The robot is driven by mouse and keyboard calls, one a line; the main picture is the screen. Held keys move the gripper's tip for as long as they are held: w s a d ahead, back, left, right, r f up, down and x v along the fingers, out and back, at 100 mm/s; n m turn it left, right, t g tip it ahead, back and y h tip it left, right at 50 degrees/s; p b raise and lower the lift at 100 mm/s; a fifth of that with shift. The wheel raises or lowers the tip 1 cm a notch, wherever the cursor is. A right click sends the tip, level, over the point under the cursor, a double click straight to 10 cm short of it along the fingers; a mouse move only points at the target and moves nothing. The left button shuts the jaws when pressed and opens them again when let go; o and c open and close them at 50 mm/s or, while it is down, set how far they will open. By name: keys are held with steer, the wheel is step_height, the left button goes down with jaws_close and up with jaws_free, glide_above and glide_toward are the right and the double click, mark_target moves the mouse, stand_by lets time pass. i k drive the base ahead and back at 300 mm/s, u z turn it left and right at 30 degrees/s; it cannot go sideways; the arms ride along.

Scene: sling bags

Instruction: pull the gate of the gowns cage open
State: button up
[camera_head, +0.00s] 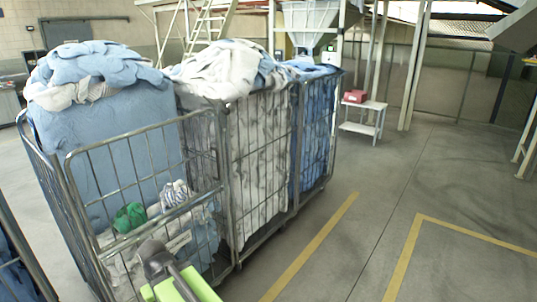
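Three wire roll cages stand in a row, running back to the right. The nearest cage (37,160) holds a tall blue cloth mass (75,120), with green, white and striped cloths (150,215) low at its front. A barred gate panel (142,130) stands across its front; its latch and whether it is ajar cannot be made out. No label shows which cage is for gowns. My gripper (157,262) is at the bottom edge, dark, at the end of my green arm, and overlaps the gate's lower bars in the picture. Whether it touches them is unclear, and its fingers are not distinct.
The middle cage (228,180) holds white cloth and the far cage (299,140) blue cloth. Another cage (22,262) cuts into the bottom left corner. A small white table (362,128) bears a red box (355,96). The yellow-lined floor (450,180) at right is clear.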

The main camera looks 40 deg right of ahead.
mark_target(72, 187)
steer(key=z, duration=0.1)
steer(key=i, duration=1.05)
steer(key=z, duration=0.05)
